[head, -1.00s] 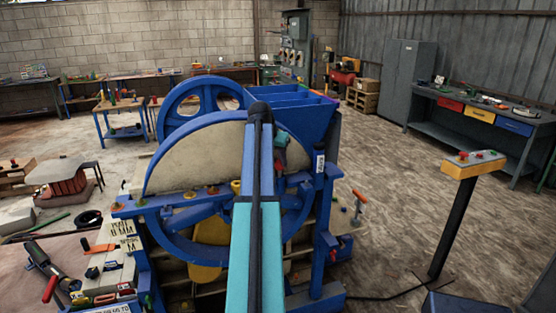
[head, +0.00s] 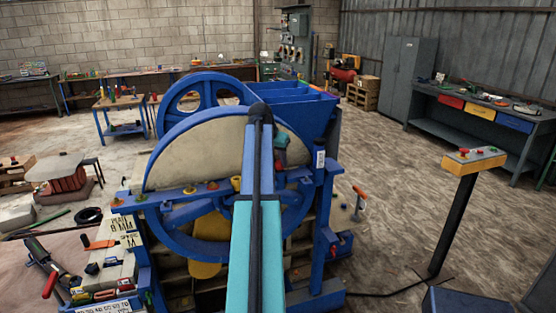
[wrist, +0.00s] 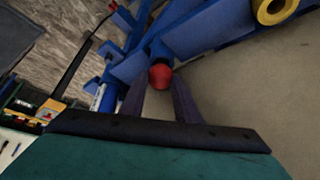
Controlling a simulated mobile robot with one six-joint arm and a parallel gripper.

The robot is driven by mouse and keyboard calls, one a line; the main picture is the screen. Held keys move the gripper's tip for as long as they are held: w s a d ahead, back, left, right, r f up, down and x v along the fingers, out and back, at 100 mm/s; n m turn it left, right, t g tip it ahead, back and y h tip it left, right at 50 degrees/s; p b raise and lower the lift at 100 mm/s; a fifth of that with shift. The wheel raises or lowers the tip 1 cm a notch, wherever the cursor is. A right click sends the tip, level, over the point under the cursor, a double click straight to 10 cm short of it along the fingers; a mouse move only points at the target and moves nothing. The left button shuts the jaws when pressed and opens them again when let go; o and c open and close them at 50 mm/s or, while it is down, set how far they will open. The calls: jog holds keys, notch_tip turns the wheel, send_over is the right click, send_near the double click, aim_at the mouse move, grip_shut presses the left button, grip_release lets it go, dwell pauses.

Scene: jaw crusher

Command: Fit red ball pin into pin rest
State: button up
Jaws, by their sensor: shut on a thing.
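The red ball pin (wrist: 160,75) shows in the wrist view as a round red ball at the tips of my gripper (wrist: 160,84). The two dark fingers are closed on it from both sides. Its shank is hidden or too dark to make out. Blue machine bars (wrist: 205,35) lie just beyond the ball; whether it touches them I cannot tell. In the head view my arm covers the middle of the crusher, and the fingers and pin cannot be made out. I cannot pick out the pin rest for sure in either view.
The blue jaw crusher (head: 163,221) with its big pale-faced wheel (head: 205,158) fills the centre. A yellow ring (wrist: 273,10) sits near the top right of the wrist view. A yellow button box (head: 473,161) stands on a post at right. Open floor lies between.

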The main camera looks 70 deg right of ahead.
jog(key=shift+f, duration=0.2)
jog(key=o, duration=1.2)
jog(key=shift+r, duration=0.1)
jog(key=shift+b+v, duration=2.1)
jog(key=shift+v, duration=4.75)
jog(key=shift+s, duration=0.1)
